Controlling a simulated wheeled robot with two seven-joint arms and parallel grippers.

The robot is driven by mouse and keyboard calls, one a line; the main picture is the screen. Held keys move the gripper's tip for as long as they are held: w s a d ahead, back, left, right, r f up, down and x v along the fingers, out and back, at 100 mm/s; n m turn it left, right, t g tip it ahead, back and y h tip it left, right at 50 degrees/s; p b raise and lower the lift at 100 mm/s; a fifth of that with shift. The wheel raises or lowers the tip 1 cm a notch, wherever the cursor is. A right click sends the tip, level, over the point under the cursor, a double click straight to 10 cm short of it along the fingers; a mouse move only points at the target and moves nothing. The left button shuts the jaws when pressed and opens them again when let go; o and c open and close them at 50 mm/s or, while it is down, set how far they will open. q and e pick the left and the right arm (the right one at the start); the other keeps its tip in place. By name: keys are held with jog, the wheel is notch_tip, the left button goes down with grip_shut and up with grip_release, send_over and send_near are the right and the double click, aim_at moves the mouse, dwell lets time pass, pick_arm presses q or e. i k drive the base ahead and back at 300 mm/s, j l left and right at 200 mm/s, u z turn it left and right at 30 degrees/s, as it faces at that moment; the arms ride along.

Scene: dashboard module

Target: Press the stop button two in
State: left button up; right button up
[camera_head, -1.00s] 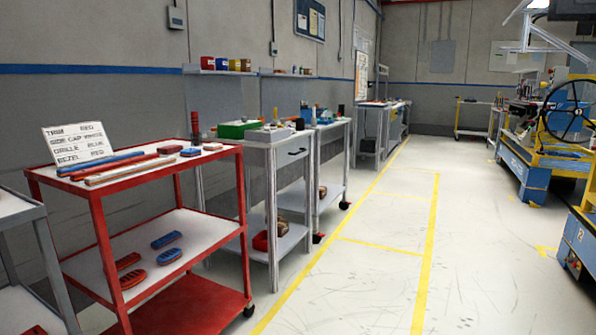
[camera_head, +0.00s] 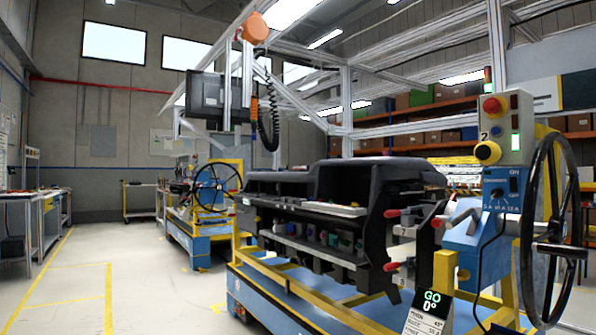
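A grey control box (camera_head: 508,125) stands at the right on a blue and yellow post, marked with a 2. A red round button (camera_head: 491,105) sits near the top of its face. A larger yellow-rimmed dark knob or button (camera_head: 487,152) sits lower on its left side. A green lit panel (camera_head: 515,142) shows beside them. The view does not show which button is labelled stop. Neither of my grippers is in view.
A black handwheel (camera_head: 550,225) stands right of the box. A dark dashboard module (camera_head: 340,185) sits on a blue and yellow fixture (camera_head: 300,305) in the centre. A sign reading GO (camera_head: 430,310) hangs at its front. The floor at the left (camera_head: 130,300) is clear.

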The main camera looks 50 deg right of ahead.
aim_at(490, 106)
jog(key=z, duration=2.7)
